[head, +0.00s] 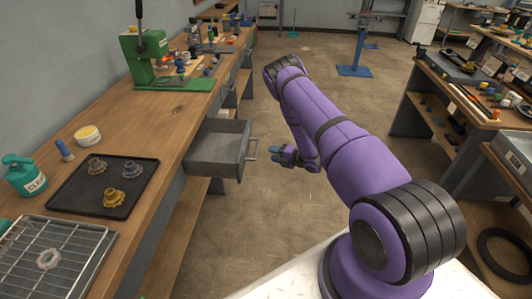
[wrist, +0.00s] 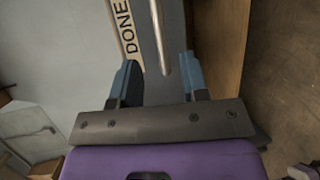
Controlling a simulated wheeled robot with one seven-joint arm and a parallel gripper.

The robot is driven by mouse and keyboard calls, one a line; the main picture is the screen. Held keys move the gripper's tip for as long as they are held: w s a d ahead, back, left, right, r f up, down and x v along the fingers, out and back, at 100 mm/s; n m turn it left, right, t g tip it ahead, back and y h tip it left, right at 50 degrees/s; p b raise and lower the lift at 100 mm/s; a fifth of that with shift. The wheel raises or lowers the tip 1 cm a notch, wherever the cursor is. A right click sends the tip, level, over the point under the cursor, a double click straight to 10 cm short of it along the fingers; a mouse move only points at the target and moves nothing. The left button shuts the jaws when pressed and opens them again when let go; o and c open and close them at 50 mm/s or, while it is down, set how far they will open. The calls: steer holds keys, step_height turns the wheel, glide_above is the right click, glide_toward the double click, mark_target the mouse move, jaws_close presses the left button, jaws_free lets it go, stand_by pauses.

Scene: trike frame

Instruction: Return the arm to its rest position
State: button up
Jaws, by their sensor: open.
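My purple arm reaches forward from the white base, with its upper links raised and its wrist hanging lower. My gripper (head: 284,154) is just right of the pulled-out grey drawer (head: 214,154) and its handle (head: 251,148). In the wrist view my gripper (wrist: 157,78) has its two blue fingers spread apart with nothing held between them. Beyond them are the drawer front (wrist: 143,45), labelled "DONE", and the bright handle bar (wrist: 160,35). I cannot tell the exact gap between fingers and handle.
The left workbench (head: 180,118) carries a black tray (head: 85,199) with several gears, a green bottle (head: 24,176), a wire rack (head: 60,262) and a green press (head: 146,58). Another bench (head: 460,96) stands right. A blue stand (head: 355,70) is ahead. The middle floor is clear.

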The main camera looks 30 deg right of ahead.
steer(key=shift+s+d+r, duration=0.15)
steer(key=shift+s+d, duration=0.2)
steer(key=shift+s, duration=0.2)
steer(key=shift+w, duration=0.1)
